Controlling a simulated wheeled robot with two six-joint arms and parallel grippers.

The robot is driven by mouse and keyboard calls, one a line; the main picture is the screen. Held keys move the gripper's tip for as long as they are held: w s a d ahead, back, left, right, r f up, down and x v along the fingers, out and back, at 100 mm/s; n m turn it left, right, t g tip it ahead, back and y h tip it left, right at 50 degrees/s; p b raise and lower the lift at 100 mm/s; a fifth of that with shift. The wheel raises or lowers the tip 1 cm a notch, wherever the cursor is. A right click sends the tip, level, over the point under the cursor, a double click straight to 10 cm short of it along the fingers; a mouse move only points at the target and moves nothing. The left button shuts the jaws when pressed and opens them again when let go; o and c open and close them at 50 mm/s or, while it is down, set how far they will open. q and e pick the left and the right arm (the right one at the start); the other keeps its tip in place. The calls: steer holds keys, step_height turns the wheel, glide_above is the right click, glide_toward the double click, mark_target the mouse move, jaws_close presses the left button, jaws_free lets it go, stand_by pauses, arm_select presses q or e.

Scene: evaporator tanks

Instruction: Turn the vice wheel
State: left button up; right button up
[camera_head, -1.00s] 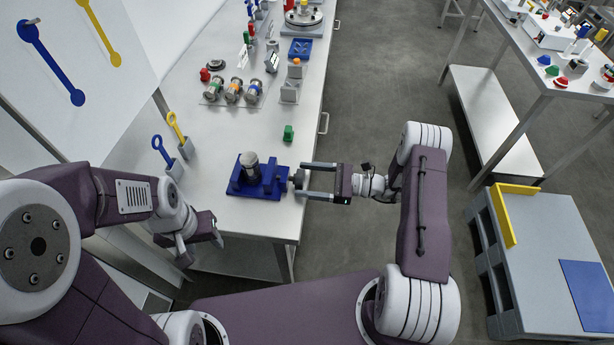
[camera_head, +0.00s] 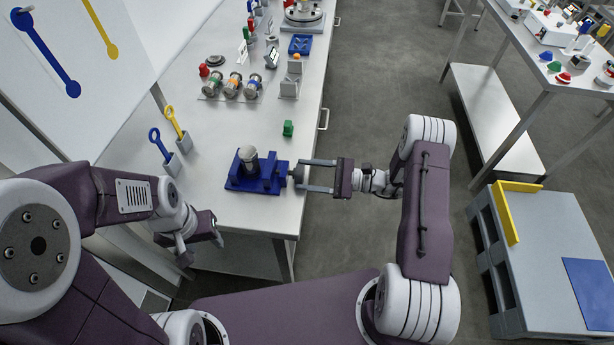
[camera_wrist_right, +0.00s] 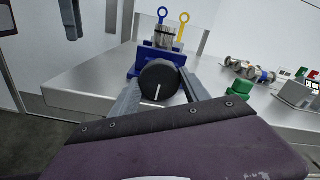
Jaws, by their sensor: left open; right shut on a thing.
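The blue vice (camera_head: 255,181) sits at the front right edge of the steel table and holds an upright metal cylinder (camera_head: 248,158). Its wheel (camera_head: 295,174) is on the vice's right side at the table edge. In the right wrist view the wheel (camera_wrist_right: 159,82) is a round black knob with a white line, close to vertical. My right gripper (camera_head: 301,176) has its two fingers on either side of the wheel and is shut on it. My left gripper (camera_head: 202,247) is open and empty, low in front of the table's near edge.
A small green block (camera_head: 288,128) stands behind the vice. Blue and yellow ring-handled tools (camera_head: 166,147) stand in holders at the left. Several metal cylinders (camera_head: 231,87) lie further back. A grey platform (camera_head: 545,250) stands at the right, with open floor between.

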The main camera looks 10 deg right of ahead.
steer(key=o, duration=1.4)
steer(key=shift+d, duration=0.1)
steer(key=b+v, duration=0.1)
steer(key=v, duration=0.8)
steer(key=shift+b, duration=0.4)
steer(key=shift+r, duration=0.1)
